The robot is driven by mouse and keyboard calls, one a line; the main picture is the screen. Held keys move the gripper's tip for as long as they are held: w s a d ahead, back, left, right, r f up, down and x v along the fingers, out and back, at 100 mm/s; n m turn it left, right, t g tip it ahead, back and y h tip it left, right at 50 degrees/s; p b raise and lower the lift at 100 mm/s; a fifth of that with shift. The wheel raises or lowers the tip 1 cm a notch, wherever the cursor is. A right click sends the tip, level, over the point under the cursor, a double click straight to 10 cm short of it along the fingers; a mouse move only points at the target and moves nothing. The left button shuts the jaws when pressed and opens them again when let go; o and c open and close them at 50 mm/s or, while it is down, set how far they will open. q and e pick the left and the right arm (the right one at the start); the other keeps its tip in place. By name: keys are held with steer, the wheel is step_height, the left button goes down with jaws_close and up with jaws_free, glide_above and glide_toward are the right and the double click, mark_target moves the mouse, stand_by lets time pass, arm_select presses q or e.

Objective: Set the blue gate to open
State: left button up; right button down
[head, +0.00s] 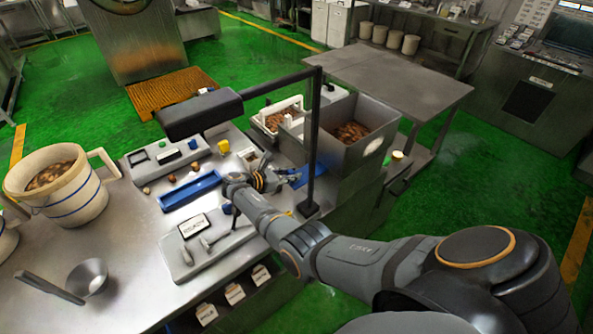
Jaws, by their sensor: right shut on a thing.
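The blue gate (312,173) is a small blue panel low on the near side of the grey metal hopper (338,150), beside a black post. My right arm reaches in from the lower right, and its gripper (291,178) is at the left edge of the gate. The gripper is shut on what looks like the blue gate; the fingers are small here and partly cover the contact. How far the gate stands open cannot be told. My left gripper is out of view.
The black post (314,140) with an overhead arm and dark box (200,112) stands close to my gripper. A white basket (278,118), a blue tray (190,191), a lever panel (208,243) and a bucket (58,185) are on the steel table.

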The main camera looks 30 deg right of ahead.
steer(key=shift+a, duration=0.95)
steer(key=shift+d+f, duration=0.1)
steer(key=shift+s+d, duration=0.1)
steer(key=c, duration=1.4)
jaws_free()
steer(key=shift+o, duration=1.4)
steer(key=shift+a, duration=0.25)
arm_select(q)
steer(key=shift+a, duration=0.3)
arm_select(e)
steer(key=shift+d, duration=0.1)
